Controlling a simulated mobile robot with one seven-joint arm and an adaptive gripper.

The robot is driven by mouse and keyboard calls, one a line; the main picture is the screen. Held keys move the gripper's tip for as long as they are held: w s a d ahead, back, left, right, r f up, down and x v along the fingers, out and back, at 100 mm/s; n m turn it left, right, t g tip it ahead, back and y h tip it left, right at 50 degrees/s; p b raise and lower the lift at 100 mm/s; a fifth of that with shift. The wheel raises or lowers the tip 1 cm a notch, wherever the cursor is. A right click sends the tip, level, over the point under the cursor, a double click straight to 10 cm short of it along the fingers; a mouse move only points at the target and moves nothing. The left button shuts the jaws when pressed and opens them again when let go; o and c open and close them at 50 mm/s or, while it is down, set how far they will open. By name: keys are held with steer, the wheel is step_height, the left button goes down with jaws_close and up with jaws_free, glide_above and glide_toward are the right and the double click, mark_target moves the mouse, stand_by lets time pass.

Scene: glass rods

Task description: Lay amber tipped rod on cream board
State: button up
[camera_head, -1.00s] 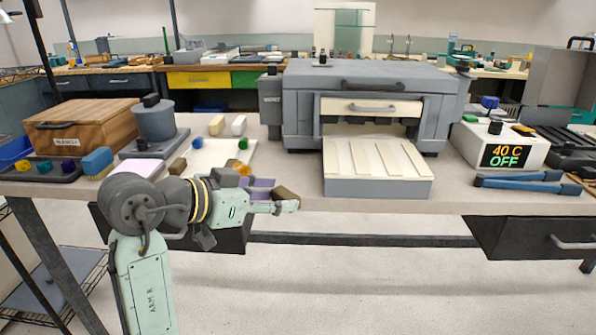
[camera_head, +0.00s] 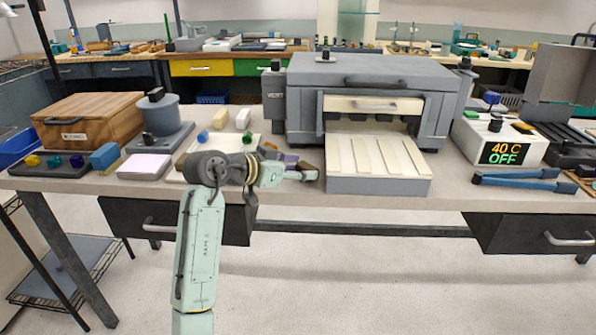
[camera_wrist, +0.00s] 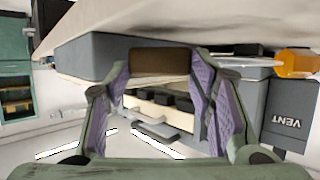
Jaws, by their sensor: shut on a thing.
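The amber tip (camera_wrist: 298,63) of the rod shows at the right of the wrist view. A brown block (camera_wrist: 160,62), seemingly the rod's other end, lies between the purple finger pads. The glass shaft is hard to make out. My gripper (camera_head: 303,175) is shut on the rod at the bench's front edge. In the head view my arm mostly hides the rod. The cream board (camera_head: 376,165), with lengthwise grooves, sits on a grey base before the grey oven, just right of my gripper. Its grooves look empty.
The grey oven (camera_head: 365,75) stands behind the board. A pale tray (camera_head: 190,160) with blue- and green-tipped pieces lies left, partly behind my arm. A heater box reading 40 C OFF (camera_head: 500,140) and blue tongs (camera_head: 525,183) are right.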

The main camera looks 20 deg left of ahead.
steer(key=shift+f, duration=0.85)
steer(key=o, duration=1.2)
steer(key=shift+s+r, duration=0.1)
steer(key=shift+r, duration=0.1)
steer(key=b+v, duration=0.2)
steer(key=v, duration=1)
